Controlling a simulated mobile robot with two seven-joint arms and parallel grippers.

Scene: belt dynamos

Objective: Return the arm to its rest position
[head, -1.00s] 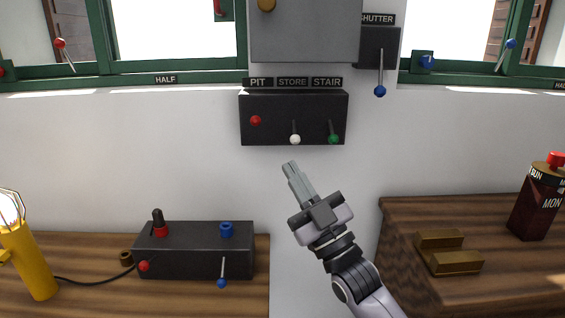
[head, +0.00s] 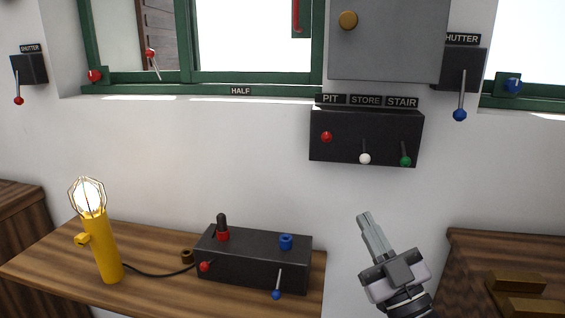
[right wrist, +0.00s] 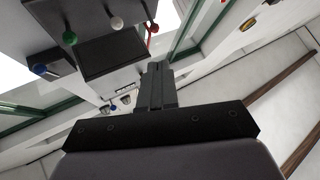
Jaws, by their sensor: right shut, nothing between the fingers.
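My right gripper (head: 372,234) is in the lower right of the head view, in front of the white wall and below the black switch box (head: 367,142). Its fingers are together and hold nothing. They point up and slightly left, apart from the box. In the right wrist view the closed fingers (right wrist: 157,84) also show, with levers and dark boxes beyond them at the upper left. The switch box has red, white and green knobs under the labels PIT, STORE and STAIR. My left gripper is not in view.
A wooden table (head: 180,290) at lower left holds a lit yellow lamp (head: 105,250) and a black box (head: 250,262) with switches. Another wooden surface (head: 475,255) is at right. A grey cabinet (head: 388,45) and a shutter lever box (head: 462,68) are on the wall above.

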